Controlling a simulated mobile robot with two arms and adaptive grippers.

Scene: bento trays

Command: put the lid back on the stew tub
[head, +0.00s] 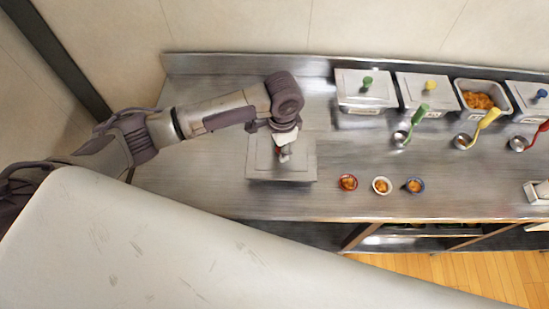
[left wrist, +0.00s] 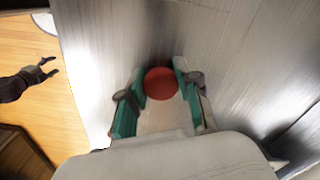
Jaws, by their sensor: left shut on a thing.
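A grey square lid (head: 258,165) with a red knob is at the left part of the counter, under my left gripper (head: 284,153). In the left wrist view my left gripper (left wrist: 160,88) is shut on the red knob (left wrist: 160,83), one teal finger on each side. I cannot tell whether the lid touches the counter. The open tub (head: 487,113), full of orange stew chunks (head: 480,101), stands in the back row, far to the right of the lid. My right gripper (left wrist: 47,69) shows only in the left wrist view, open and empty above the floor.
Lidded tubs with green (head: 368,82), yellow (head: 430,85) and blue (head: 541,94) knobs flank the open tub. Green (head: 411,126), yellow (head: 478,130) and red (head: 521,142) ladles lie before them. Three small filled bowls (head: 382,185) stand near the front edge.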

